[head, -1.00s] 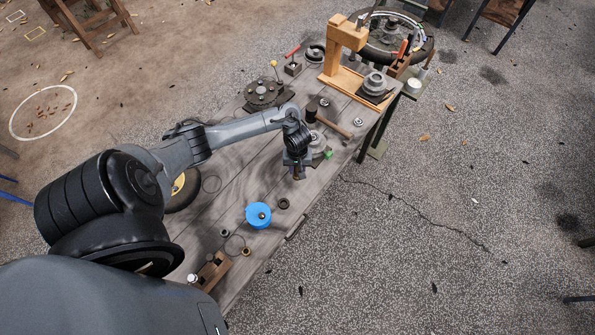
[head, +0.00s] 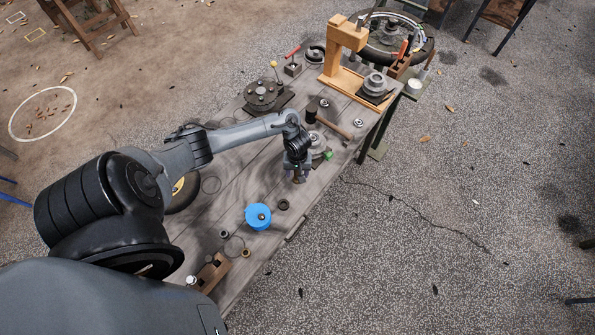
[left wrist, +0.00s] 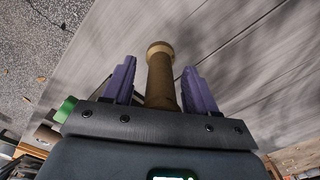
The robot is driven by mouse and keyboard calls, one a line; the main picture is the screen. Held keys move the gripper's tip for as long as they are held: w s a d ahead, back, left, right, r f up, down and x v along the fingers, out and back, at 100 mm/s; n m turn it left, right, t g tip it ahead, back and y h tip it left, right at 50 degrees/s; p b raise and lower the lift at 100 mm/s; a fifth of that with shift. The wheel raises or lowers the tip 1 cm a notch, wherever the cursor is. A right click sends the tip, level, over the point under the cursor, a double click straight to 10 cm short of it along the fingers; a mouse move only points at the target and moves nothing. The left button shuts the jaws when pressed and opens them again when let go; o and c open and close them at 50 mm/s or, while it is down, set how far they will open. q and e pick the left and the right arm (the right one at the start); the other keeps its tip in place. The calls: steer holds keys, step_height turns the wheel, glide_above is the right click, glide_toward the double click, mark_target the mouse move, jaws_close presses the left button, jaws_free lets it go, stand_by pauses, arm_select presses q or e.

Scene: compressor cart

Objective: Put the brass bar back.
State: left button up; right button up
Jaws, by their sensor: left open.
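The brass bar (left wrist: 161,80) is a dull brass rod with a wider flanged end, seen in the left wrist view between my gripper's purple fingers. My left gripper (left wrist: 157,70) is open around it, with a visible gap between the bar and the left finger. In the head view my left gripper (head: 298,178) is low over the worktable (head: 235,185), near its right edge. The bar is mostly hidden there by the gripper. I cannot tell whether the bar touches the tabletop. My right gripper is not in view.
A blue disc (head: 258,216) and a black ring (head: 283,204) lie nearer on the table. A wooden block (head: 211,272) stands at the near end. A hammer (head: 334,126), a round dark fixture (head: 264,94) and a wooden press (head: 342,55) are beyond the gripper.

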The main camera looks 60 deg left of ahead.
arm_select(q)
steer(key=shift+r, duration=0.1)
step_height(320, 180, up, 11)
steer(key=p, duration=0.4)
steer(key=shift+r+p, duration=0.15)
steer(key=shift+p, duration=0.2)
steer(key=shift+r, duration=0.2)
steer(key=shift+w+d, duration=0.1)
steer(key=shift+d, duration=0.25)
steer(key=d+m+t, duration=0.4)
steer(key=d+m, duration=0.5)
steer(key=d, duration=1)
steer(key=s+d+r+m, duration=0.4)
steer(key=s+r+m, duration=0.1)
steer(key=s+r, duration=0.6)
steer(key=shift+s+r, duration=0.3)
steer(key=shift+r, duration=0.3)
